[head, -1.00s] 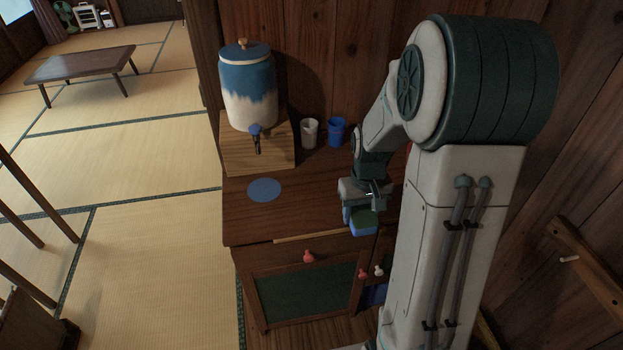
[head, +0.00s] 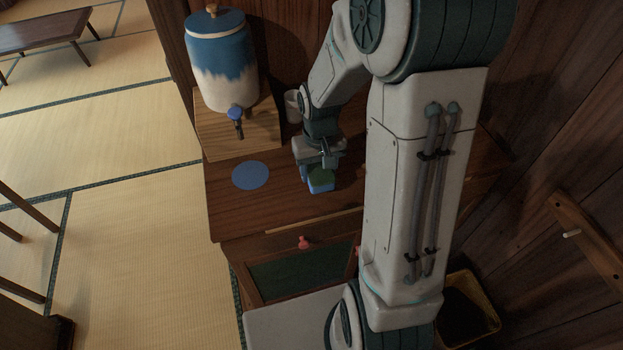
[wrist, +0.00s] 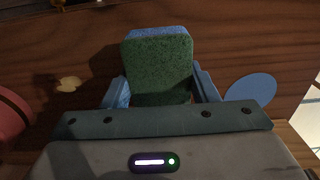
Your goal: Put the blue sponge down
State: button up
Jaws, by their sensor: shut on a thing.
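My gripper (head: 318,170) is shut on the blue sponge (head: 321,183), which has a green scouring face. In the wrist view the sponge (wrist: 158,62) sits between the two blue fingers (wrist: 160,92), green face toward the camera. In the head view the sponge is over the wooden cabinet top (head: 290,205), to the right of the flat blue disc (head: 250,175). I cannot tell whether the sponge touches the wood. The disc also shows in the wrist view (wrist: 250,94), at the right.
A blue and white dispenser (head: 222,65) stands on a wooden block (head: 220,135) at the back left. A pale cup (head: 292,106) is partly hidden behind my arm. A red knob (head: 304,242) sticks out of the cabinet front. Bare wood lies around the disc.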

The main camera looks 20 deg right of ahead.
jog(key=shift+w+a+f, duration=0.4)
jog(key=shift+a+f, duration=0.1)
jog(key=shift+a, duration=0.2)
jog(key=shift+f, duration=2)
jog(key=shift+f, duration=0.2)
jog(key=o, duration=0.9)
jog(key=shift+o, duration=0.2)
jog(key=shift+r, duration=0.1)
jog(key=shift+r, duration=0.1)
